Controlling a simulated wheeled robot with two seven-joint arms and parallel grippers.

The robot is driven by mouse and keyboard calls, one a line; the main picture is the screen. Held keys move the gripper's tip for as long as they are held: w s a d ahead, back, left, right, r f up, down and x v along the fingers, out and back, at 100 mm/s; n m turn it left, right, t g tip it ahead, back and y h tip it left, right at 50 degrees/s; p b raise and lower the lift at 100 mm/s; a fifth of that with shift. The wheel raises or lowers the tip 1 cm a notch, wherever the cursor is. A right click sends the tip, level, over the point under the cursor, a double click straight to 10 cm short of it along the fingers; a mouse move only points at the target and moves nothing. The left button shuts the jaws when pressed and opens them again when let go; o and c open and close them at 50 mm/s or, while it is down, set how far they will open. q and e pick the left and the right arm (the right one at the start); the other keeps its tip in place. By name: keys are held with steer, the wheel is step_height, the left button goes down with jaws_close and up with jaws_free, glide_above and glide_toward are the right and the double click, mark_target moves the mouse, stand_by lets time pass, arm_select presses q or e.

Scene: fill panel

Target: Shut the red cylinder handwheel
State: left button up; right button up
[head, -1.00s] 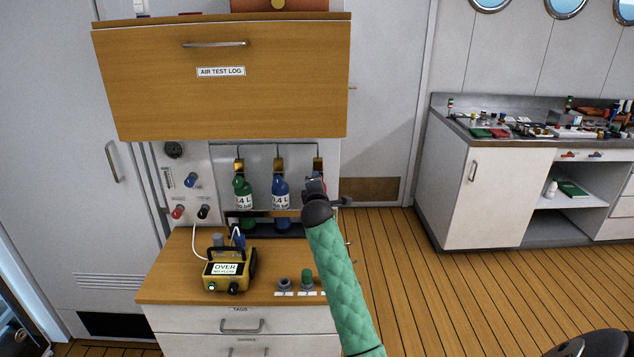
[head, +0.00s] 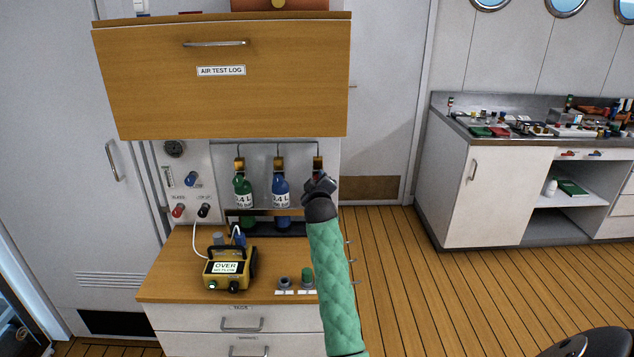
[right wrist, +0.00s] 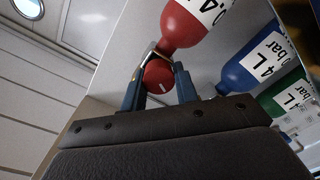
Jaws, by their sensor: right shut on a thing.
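The red handwheel (right wrist: 158,77) is a round knob on the neck of the red cylinder (right wrist: 196,20) in the right wrist view. My right gripper (right wrist: 159,82) has its two blue fingers on either side of this wheel and is shut on it. In the head view my right gripper (head: 319,182) is in front of the rightmost cylinder place and hides the red cylinder. The blue cylinder (head: 281,187) and the green cylinder (head: 243,187) hang to its left. My left gripper is not in view.
A wooden flap marked AIR TEST LOG (head: 220,95) overhangs the cylinders. Below, a yellow meter (head: 228,270) and small knobbed fittings (head: 306,276) stand on the wooden counter (head: 175,265). A panel with knobs (head: 190,180) is at left. Open floor lies to the right.

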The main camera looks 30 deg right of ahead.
steer(key=shift+m, duration=0.5)
steer(key=m, duration=0.7)
steer(key=shift+d, duration=0.1)
steer(key=shift+m+t, duration=0.3)
steer(key=shift+m, duration=0.5)
steer(key=shift+s+m, duration=0.1)
steer(key=shift+m, duration=0.8)
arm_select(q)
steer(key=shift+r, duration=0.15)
arm_select(e)
steer(key=shift+d+m, duration=0.1)
steer(key=shift+m, duration=0.4)
steer(key=o, duration=1)
steer(key=shift+c, duration=0.2)
